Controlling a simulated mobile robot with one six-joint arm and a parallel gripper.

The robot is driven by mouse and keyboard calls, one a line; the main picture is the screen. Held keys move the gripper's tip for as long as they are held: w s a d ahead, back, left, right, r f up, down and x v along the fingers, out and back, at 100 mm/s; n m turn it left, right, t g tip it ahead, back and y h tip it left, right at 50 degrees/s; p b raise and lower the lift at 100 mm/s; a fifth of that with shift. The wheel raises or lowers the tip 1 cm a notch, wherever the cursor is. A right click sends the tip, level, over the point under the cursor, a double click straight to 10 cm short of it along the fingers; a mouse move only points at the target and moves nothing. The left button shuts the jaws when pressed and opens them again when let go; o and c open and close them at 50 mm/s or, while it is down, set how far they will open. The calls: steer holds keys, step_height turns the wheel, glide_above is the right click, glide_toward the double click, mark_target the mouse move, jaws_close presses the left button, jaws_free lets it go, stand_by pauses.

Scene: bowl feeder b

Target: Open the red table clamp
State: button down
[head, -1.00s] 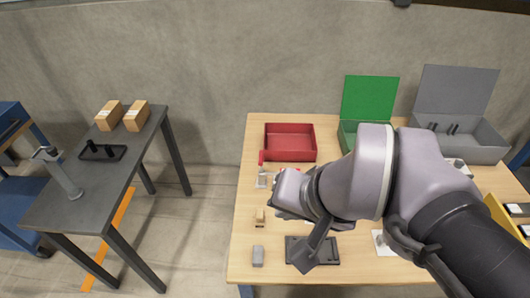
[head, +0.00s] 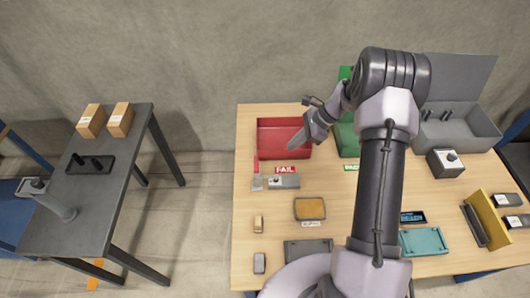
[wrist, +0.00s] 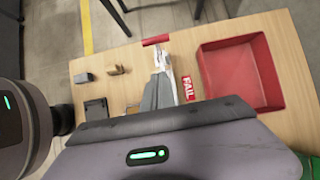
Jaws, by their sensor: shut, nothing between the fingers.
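The table clamp has a red handle (head: 256,164) and a grey metal body (head: 257,183), near the left edge of the wooden table. In the head view the handle points toward the back of the table. In the wrist view the red handle (wrist: 156,40) lies beyond my fingertips, and the fingers partly cover the metal body. I cannot tell whether the clamp is open or closed. My gripper (head: 297,142) is shut and empty, above the red bin, up and right of the clamp. Its fingers also show in the wrist view (wrist: 158,90).
The red bin (head: 259,138) with its FAIL label (head: 285,170) stands close to the clamp. A grey block (head: 284,182) sits right beside the clamp. An orange-topped tray (head: 310,208) and small blocks lie nearer the front. A green bin (head: 347,140) is behind my arm.

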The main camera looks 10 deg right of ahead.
steer(key=shift+s, duration=0.1)
steer(key=a+r+b+x, duration=0.1)
steer(key=b+x, duration=0.4)
steer(key=x, duration=0.7)
steer(key=shift+w+a, duration=0.35)
steer(key=shift+a, duration=0.55)
steer(key=shift+a+r+h+p, duration=0.15)
steer(key=shift+a+h+p, duration=0.35)
steer(key=shift+p, duration=0.2)
